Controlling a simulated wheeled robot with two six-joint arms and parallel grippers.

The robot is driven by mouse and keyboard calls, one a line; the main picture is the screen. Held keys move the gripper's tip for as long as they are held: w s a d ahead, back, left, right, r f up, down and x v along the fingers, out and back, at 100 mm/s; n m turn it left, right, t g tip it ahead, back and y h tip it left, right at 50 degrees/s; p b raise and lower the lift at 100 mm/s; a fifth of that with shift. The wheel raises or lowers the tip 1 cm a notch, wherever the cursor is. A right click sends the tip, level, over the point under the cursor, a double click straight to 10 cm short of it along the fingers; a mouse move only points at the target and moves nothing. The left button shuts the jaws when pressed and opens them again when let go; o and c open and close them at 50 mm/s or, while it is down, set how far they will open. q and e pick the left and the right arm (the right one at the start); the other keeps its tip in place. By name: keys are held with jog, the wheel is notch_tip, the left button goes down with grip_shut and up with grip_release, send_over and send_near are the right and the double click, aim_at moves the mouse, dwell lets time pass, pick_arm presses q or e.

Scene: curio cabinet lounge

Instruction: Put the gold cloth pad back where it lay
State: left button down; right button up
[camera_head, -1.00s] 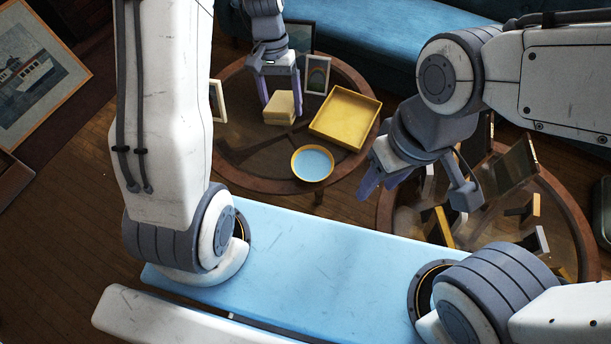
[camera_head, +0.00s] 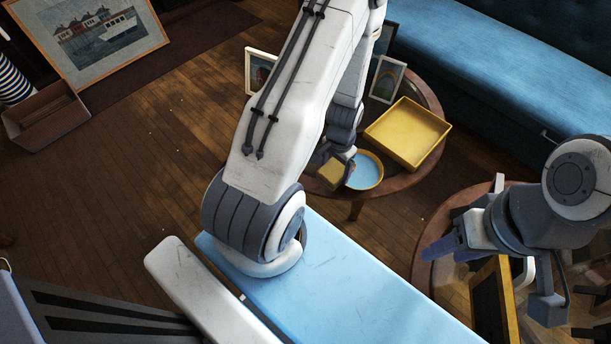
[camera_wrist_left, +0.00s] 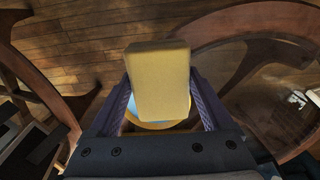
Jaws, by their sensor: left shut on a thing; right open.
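My left gripper (camera_head: 336,164) is shut on the gold cloth pad (camera_head: 329,174), a small pale-yellow block. It is at the near side of the round glass-topped table (camera_head: 398,188), just left of the yellow-rimmed blue bowl (camera_head: 367,171). In the left wrist view the pad (camera_wrist_left: 159,82) sits between the two fingers and partly covers the bowl (camera_wrist_left: 158,125) behind it. I cannot tell how high the pad is above the table. My right gripper (camera_head: 447,248) is open and empty, over the edge of the second round table.
A yellow tray (camera_head: 436,141) lies on the first table, with picture frames (camera_head: 387,79) at its back. The second table (camera_head: 427,270) at the right holds several frames. A blue sofa (camera_head: 470,75) stands behind.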

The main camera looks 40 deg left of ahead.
pick_arm(q)
jog(key=a+f, duration=0.2)
jog(key=a, duration=0.1)
jog(key=a+f, duration=0.2)
jog(key=a, duration=0.2)
jog(key=a+f+p, duration=0.1)
jog(key=a+f, duration=0.1)
jog(key=a, duration=0.2)
jog(key=shift+f, duration=0.35)
jog(key=shift+f+b, duration=1.8)
jog(key=shift+f, duration=0.4)
grip_release()
jog(key=shift+r, duration=0.1)
